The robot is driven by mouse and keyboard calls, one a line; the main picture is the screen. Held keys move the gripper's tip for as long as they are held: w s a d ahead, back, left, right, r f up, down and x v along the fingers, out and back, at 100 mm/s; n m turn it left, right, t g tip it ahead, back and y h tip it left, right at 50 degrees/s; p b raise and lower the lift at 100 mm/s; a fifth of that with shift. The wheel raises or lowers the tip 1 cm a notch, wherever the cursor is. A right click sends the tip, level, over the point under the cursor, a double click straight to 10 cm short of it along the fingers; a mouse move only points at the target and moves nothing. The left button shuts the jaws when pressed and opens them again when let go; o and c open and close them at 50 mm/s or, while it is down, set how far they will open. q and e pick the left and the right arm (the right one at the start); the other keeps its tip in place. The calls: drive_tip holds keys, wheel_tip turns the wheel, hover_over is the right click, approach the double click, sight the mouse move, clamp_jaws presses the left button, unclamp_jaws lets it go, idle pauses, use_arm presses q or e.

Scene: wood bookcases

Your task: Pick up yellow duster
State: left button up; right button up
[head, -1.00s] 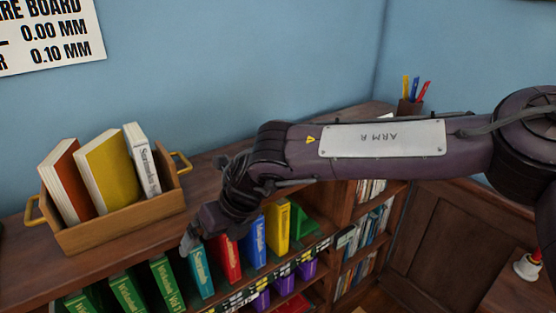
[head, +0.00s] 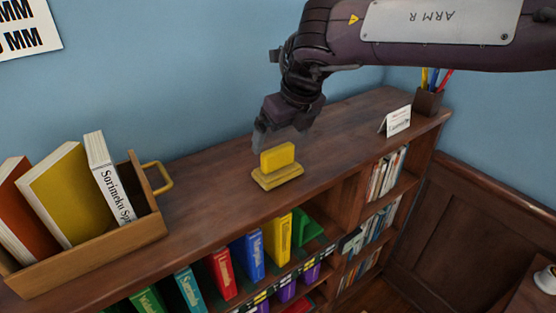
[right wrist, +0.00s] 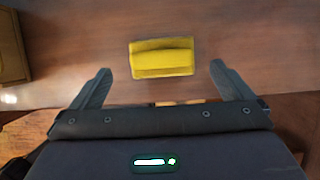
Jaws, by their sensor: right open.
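The yellow duster (head: 277,166) is a block-like handle on a wider flat base. It lies on the bare top of the wood bookcase (head: 215,190). My right gripper (head: 280,138) is just behind and above it in the head view. In the right wrist view the duster (right wrist: 162,58) lies ahead of my right gripper (right wrist: 161,78), laterally between the two fingers and beyond their tips. The fingers are spread apart with nothing between them. My left gripper is out of view.
A wooden box (head: 140,232) with books stands on the bookcase top at the left. A white card (head: 396,120) and a pen cup (head: 428,101) stand at the far right end. Coloured books (head: 222,273) fill the shelf below. The top around the duster is clear.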

sight(278, 148)
drive_tip(key=shift+a+f+p, duration=0.25)
drive_tip(key=shift+f+p, duration=0.6)
drive_tip(key=shift+f, duration=0.05)
drive_tip(key=shift+p+x, duration=0.3)
drive_tip(key=shift+x, duration=0.7)
drive_tip(key=shift+w+f, duration=0.75)
drive_tip(key=shift+f, duration=0.1)
drive_tip(key=shift+s, duration=0.1)
drive_tip(key=shift+s+r, duration=0.1)
drive_tip(key=c, duration=0.8)
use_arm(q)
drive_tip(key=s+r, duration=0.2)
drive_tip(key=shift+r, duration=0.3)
use_arm(e)
drive_tip(key=shift+c, duration=1.3)
